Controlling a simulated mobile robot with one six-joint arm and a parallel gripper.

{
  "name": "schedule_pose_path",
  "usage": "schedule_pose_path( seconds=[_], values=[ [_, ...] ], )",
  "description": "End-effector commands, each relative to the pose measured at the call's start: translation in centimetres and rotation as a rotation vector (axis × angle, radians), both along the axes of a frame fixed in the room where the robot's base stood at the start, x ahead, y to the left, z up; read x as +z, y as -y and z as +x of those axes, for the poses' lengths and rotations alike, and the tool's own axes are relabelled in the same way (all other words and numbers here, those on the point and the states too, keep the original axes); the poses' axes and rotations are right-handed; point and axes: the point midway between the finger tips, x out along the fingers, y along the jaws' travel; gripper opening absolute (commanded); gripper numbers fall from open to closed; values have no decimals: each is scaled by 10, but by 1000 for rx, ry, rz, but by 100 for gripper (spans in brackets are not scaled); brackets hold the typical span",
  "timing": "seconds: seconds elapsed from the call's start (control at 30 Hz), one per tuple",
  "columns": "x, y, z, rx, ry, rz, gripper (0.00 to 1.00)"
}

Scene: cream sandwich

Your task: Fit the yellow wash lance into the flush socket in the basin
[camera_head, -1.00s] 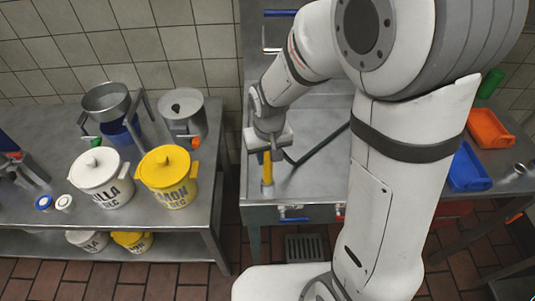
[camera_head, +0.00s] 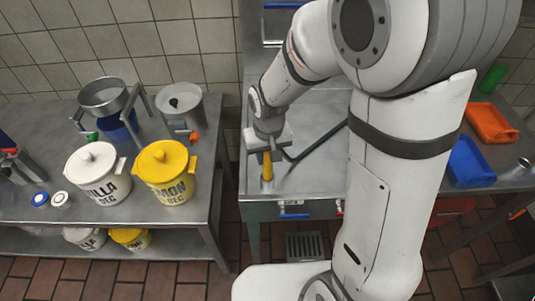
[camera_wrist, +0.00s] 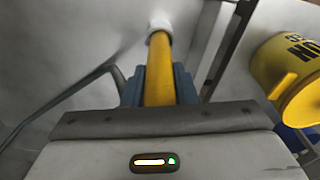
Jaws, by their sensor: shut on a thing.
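The yellow wash lance (camera_head: 267,165) stands roughly upright in the head view, over the near left corner of the metal basin (camera_head: 315,180). My gripper (camera_head: 267,148) is shut on its upper part. In the wrist view the lance (camera_wrist: 159,70) runs away between my blue fingertips (camera_wrist: 159,88). Its far end meets a pale ring (camera_wrist: 159,24) at the grey basin surface. I cannot tell whether this ring is the socket or part of the lance, or how deep the end sits.
A dark bent pipe (camera_head: 318,142) crosses the basin close to the right of my gripper. The yellow lidded pot (camera_head: 165,175) stands on the left bench. Blue (camera_head: 469,163) and orange (camera_head: 491,122) trays lie on the right. Open basin surface lies behind the lance.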

Motion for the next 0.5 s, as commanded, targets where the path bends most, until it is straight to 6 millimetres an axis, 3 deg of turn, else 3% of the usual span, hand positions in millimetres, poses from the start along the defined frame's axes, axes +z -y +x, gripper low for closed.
schedule_pose_path(
  seconds=[0.5],
  values=[
    [-14,-1,0,1,0,0,0]
  ],
)
